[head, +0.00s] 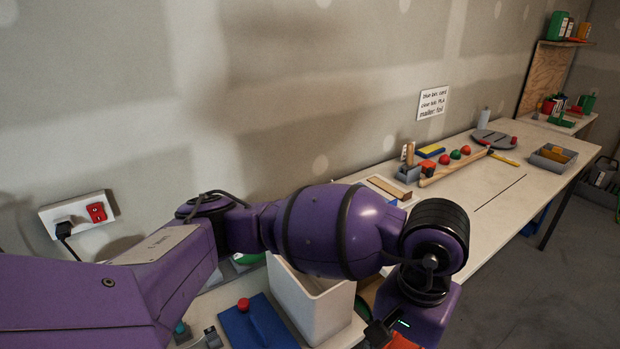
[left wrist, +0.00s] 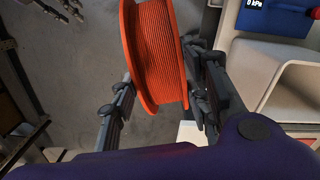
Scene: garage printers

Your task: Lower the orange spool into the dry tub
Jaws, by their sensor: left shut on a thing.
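My left gripper (left wrist: 160,95) is shut on the orange spool (left wrist: 158,50), one finger on each side of it. The spool is upright on its rim in the left wrist view, wound with orange filament, with the floor behind it. In the head view only a sliver of the spool (head: 402,342) shows at the bottom edge, under my left wrist. The pale open tub (head: 312,305) stands on the bench left of my gripper, partly covered by my arm. In the left wrist view the tub (left wrist: 255,72) is right of the spool, apart from it.
A blue unit (head: 243,328) with a red knob stands beside the tub; its gauge face (left wrist: 258,4) reads 0 kPa. The bench (head: 490,200) runs right, with a grey tray (head: 553,158) and small tools. A wall socket (head: 80,213) is at left.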

